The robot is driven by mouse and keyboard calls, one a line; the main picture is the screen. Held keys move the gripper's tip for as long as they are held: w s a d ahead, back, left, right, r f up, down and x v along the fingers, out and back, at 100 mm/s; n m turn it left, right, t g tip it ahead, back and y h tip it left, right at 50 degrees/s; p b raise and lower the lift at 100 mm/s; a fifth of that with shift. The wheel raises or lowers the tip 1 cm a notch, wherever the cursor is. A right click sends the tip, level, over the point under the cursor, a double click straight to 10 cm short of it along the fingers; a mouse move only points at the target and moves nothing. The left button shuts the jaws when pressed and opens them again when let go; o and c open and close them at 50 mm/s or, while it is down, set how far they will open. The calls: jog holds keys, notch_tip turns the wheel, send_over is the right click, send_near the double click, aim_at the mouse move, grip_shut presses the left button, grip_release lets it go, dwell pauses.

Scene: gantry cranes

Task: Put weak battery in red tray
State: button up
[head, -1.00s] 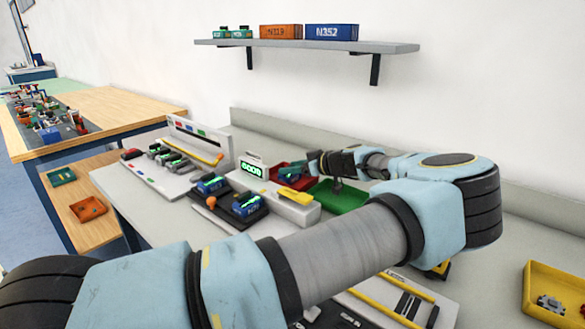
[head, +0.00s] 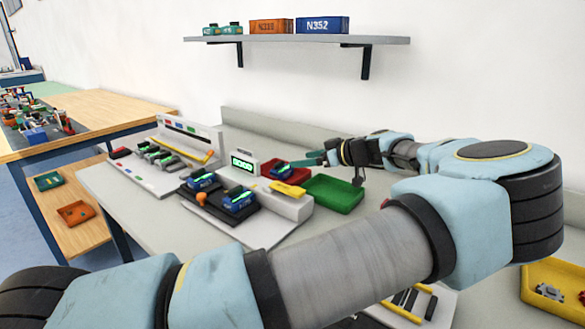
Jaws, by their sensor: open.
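The red tray (head: 267,168) stands behind the tester, left of the green tray (head: 335,195). A small blue battery (head: 281,168) with a green top lies in the red tray. Two more blue batteries, one at the back left (head: 202,180) and one at the front right (head: 238,199), sit on a black dock. My gripper (head: 316,158) is open and apparently empty, just right of the red tray and above the back of the green tray. It appears apart from the battery. The labels are too small to read.
The tester has a green lit display (head: 243,161) and a yellow part (head: 287,188). A rack (head: 165,160) with several small cells stands left. A yellow bin (head: 555,288) is at the right. My arm crosses the front, hiding part of the bench. A shelf (head: 290,39) hangs above.

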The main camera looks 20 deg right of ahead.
jog(key=shift+b+v, duration=0.3)
jog(key=shift+v, duration=1.4)
